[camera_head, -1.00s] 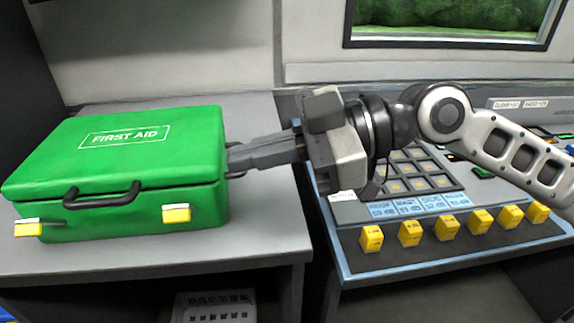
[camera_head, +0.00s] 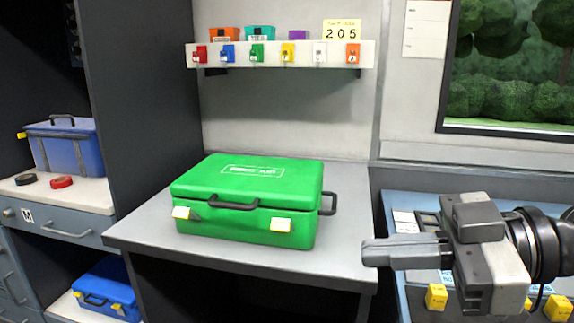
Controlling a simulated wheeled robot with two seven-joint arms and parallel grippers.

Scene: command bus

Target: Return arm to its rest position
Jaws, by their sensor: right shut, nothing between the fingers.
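My right gripper (camera_head: 380,253) is at the right of the head view, with its fingers pointing left. Its fingers are together with nothing between them. It is over the gap between the grey counter and the control console, apart from the green first aid case. The green first aid case (camera_head: 250,189) sits closed on the grey counter (camera_head: 150,238), to the left of the gripper. It has a black front handle, a black side handle and two yellow latches. My left gripper is not in view.
The blue console (camera_head: 400,205) with yellow switches (camera_head: 436,297) lies under and beside my right arm. A shelf (camera_head: 225,56) with coloured tags is on the back wall. A blue bag (camera_head: 65,147) and a blue case (camera_head: 108,287) are at the left. Counter space around the green case is clear.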

